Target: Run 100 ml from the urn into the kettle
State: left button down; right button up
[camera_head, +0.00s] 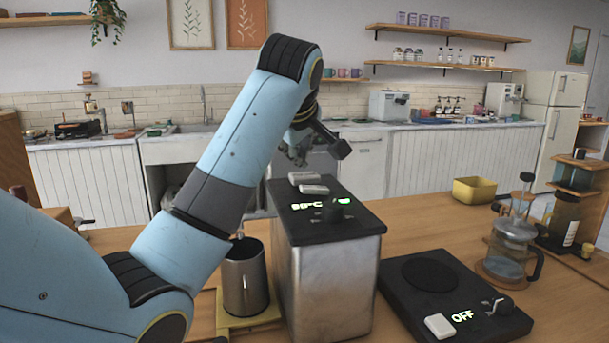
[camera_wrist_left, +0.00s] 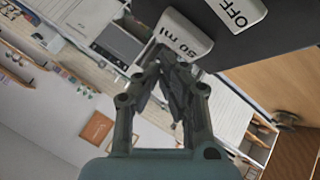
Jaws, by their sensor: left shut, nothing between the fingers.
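The urn (camera_head: 330,270) is a tall steel box with a black top, a lit display reading about 90°C and a green light. Two pale keys lie on its top, the rear key (camera_head: 304,178) and the front key (camera_head: 314,190). In the left wrist view one key reads "50 ml" (camera_wrist_left: 185,36) and the other reads "OFF" (camera_wrist_left: 235,12). My left gripper (camera_head: 297,157) is shut and empty above the back of the urn's top. Its fingertips (camera_wrist_left: 168,62) are close to the "50 ml" key; I cannot tell whether they touch. The steel kettle (camera_head: 245,285) stands upright left of the urn.
A yellow stand (camera_head: 262,318) is under the kettle. To the right lie a black hot plate (camera_head: 405,300) reading OFF, a glass press (camera_head: 510,252) and a yellow bin (camera_head: 474,190). The wooden counter (camera_head: 425,222) is clear behind the hot plate.

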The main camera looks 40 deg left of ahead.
pick_arm(q)
jog(key=shift+f, duration=0.2)
jog(key=shift+f, duration=0.25)
dwell(0.4)
jog(key=shift+f, duration=0.65)
dwell(0.4)
jog(key=shift+r, duration=0.1)
jog(key=shift+r+p, duration=0.95)
jog(key=shift+p, duration=0.45)
